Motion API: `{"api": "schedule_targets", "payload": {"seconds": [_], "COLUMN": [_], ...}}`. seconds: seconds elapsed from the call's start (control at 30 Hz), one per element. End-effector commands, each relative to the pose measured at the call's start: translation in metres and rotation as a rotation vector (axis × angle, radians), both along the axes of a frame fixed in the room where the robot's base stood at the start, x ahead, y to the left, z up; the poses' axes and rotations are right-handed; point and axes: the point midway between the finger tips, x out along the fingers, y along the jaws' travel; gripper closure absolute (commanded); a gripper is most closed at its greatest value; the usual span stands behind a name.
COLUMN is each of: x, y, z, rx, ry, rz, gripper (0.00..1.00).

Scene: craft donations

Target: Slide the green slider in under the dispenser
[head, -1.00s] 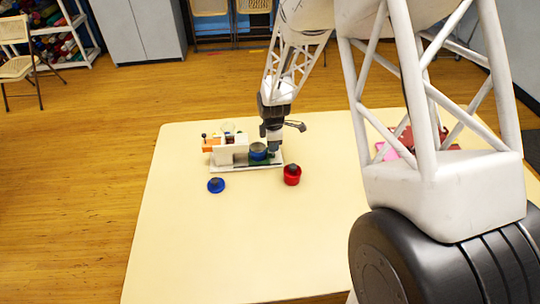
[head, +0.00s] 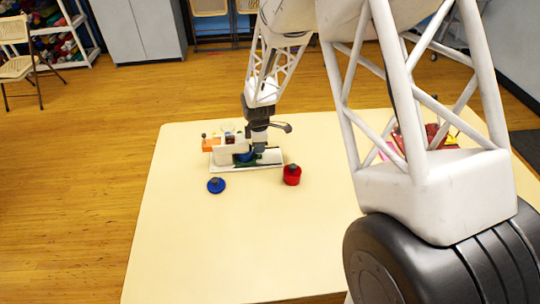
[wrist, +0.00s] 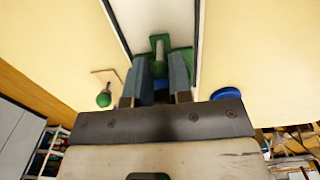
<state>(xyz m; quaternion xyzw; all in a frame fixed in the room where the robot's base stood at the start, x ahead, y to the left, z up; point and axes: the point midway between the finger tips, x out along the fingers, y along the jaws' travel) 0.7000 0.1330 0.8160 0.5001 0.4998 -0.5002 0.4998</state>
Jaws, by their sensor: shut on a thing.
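The green slider (head: 270,157) lies on the white base of the dispenser (head: 227,152) in the head view. Its green plate and upright handle (wrist: 158,47) show in the wrist view. My gripper (head: 259,149) is over the slider, just right of the dispenser; its fingers (wrist: 160,75) are shut on the slider at the handle, the exact contact partly hidden. A blue pot (head: 243,157) stands at the slider's left end, at the dispenser's white housing, partly hidden. Whether it is fully under the outlet, I cannot tell.
A red pot (head: 292,176) stands on the table right of the base's front. Pink and red things (head: 390,150) are at the right, behind my arm. The front of the table (head: 220,245) is clear.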

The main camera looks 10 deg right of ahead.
Motion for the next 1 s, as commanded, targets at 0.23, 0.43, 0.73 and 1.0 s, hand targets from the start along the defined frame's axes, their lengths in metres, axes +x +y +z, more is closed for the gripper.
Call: {"api": "schedule_targets", "payload": {"seconds": [0.23, 0.43, 0.73, 1.0], "x": [0.0001, 0.0001, 0.0000, 0.0000], "y": [0.0108, 0.0128, 0.0128, 0.0125], "z": [0.0003, 0.0003, 0.0003, 0.0004], "rx": [0.000, 0.000, 0.000, 0.000], "ry": [0.000, -0.001, 0.000, 0.000], "rz": [0.002, 0.001, 0.001, 0.001], "gripper": [0.99, 0.99, 0.59, 0.59]}}
